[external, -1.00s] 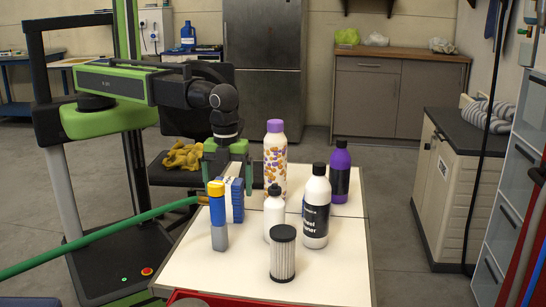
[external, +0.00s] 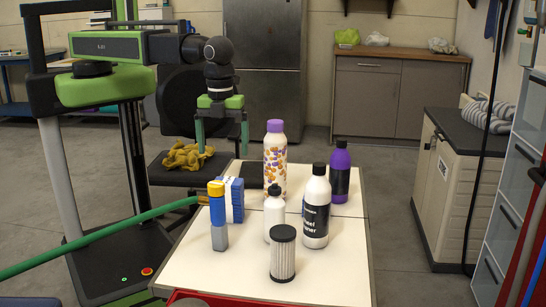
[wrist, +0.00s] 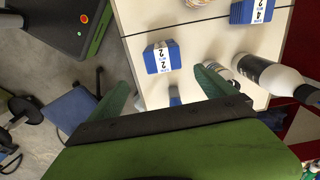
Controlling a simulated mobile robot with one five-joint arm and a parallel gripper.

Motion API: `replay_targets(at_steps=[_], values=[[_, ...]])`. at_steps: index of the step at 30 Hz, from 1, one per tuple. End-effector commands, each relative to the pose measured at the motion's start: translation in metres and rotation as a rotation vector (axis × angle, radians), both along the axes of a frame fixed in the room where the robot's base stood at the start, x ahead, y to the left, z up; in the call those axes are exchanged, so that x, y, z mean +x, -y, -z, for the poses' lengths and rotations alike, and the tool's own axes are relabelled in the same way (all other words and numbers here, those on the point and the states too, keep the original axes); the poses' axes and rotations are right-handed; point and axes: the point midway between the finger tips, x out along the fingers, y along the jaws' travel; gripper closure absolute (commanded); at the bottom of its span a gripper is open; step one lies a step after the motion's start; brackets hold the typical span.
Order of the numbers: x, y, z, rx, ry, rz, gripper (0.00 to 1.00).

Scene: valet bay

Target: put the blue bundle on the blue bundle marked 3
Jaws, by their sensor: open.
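A blue bundle (external: 236,197) stands on the white table top, partly hidden by a blue-yellow-grey upright item. My gripper (external: 222,150) is above and slightly behind it, its two green fingers spread, with nothing between them. In the wrist view my gripper (wrist: 163,88) also shows open and empty. There a blue bundle (wrist: 159,58) with a white label that seems to read 2 lies just beyond the fingertips, apart from them. Another blue bundle (wrist: 250,12) with a label that seems to read 4 is at the top edge. I cannot make out a label reading 3.
The upright item (external: 218,217) stands close in front of the bundle. A spotted bottle (external: 275,160), a small white bottle (external: 273,216), a black-labelled bottle (external: 316,212), a purple bottle (external: 340,175) and a filter (external: 283,256) stand nearby. A green hose (external: 110,237) reaches the table's left edge.

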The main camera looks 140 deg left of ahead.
Motion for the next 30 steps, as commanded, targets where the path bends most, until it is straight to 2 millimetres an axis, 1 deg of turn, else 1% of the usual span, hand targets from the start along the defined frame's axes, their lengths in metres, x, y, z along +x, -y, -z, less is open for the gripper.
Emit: replay_targets(at_steps=[1, 2, 3, 5, 6, 9, 12, 15, 30], values=[[-0.007, 0.022, 0.000, -0.001, -0.001, -0.043, 0.06], [-0.012, 0.038, 0.000, -0.001, -0.001, -0.092, 0.06], [-0.020, 0.063, 0.000, -0.001, -0.001, -0.170, 0.06], [-0.034, 0.101, 0.000, -0.001, -0.001, -0.303, 0.06], [-0.044, 0.124, 0.000, -0.001, -0.001, -0.390, 0.06], [-0.065, 0.168, 0.000, -0.001, -0.001, -0.582, 0.06], [-0.078, 0.193, 0.000, -0.001, -0.001, -0.704, 0.06], [-0.080, 0.200, 0.000, -0.001, -0.001, -0.750, 0.06], [-0.079, 0.199, 0.000, -0.002, -0.002, -0.753, 0.06]])
